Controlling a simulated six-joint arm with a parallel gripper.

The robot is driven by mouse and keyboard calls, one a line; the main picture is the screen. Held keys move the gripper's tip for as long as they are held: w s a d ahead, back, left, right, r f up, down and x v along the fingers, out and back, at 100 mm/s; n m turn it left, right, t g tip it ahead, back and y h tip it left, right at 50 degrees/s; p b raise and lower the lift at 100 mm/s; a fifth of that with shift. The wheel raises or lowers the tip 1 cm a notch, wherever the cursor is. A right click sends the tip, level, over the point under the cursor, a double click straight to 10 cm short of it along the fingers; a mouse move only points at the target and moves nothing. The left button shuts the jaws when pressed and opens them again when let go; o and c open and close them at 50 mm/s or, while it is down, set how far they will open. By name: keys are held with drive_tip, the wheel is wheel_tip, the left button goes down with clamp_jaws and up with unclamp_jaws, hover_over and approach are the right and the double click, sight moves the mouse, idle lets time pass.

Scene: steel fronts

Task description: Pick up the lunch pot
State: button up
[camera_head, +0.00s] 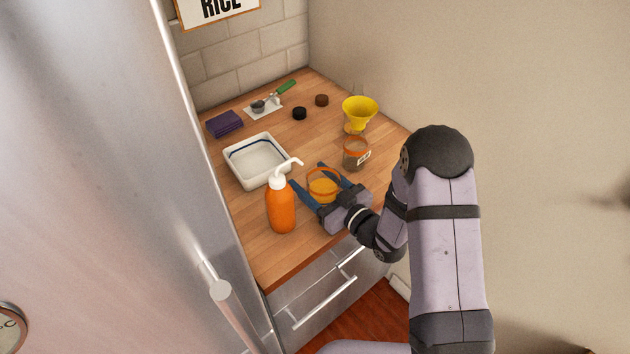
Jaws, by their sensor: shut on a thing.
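The lunch pot (324,187) looks like a small clear pot with an orange rim and yellow-orange contents. It stands upright near the front of the wooden counter. My gripper (307,174) reaches in from the front right, its blue fingers on either side of the pot and shut on it. The lower part of the pot is partly hidden by the gripper. I cannot tell whether its base touches the counter.
An orange pump bottle (281,206) stands close left of my gripper. A labelled jar (356,154) and a yellow funnel (360,110) are behind right. A steel front (130,150) borders the left.

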sight(313, 170)
drive_tip(key=shift+r, duration=0.35)
drive_tip(key=shift+r+b, duration=0.5)
drive_tip(key=shift+r, duration=0.95)
drive_tip(key=v, duration=0.3)
drive_tip(key=b+v, duration=0.1)
drive_tip(key=v, duration=0.2)
drive_tip(key=b+v, duration=0.1)
drive_tip(key=v, duration=0.2)
drive_tip(key=shift+d+f, duration=0.15)
drive_tip(key=shift+f, duration=0.15)
drive_tip(key=p+v, duration=0.3)
drive_tip(key=v, duration=0.1)
drive_tip(key=shift+r, duration=0.2)
drive_tip(key=shift+f+p+v, duration=0.15)
drive_tip(key=shift+p+v, duration=0.55)
drive_tip(key=shift+v, duration=0.4)
drive_tip(key=shift+f+p+v, duration=0.15)
drive_tip(key=shift+p+v, duration=0.5)
drive_tip(key=shift+v, duration=0.5)
drive_tip(key=shift+s, duration=0.15)
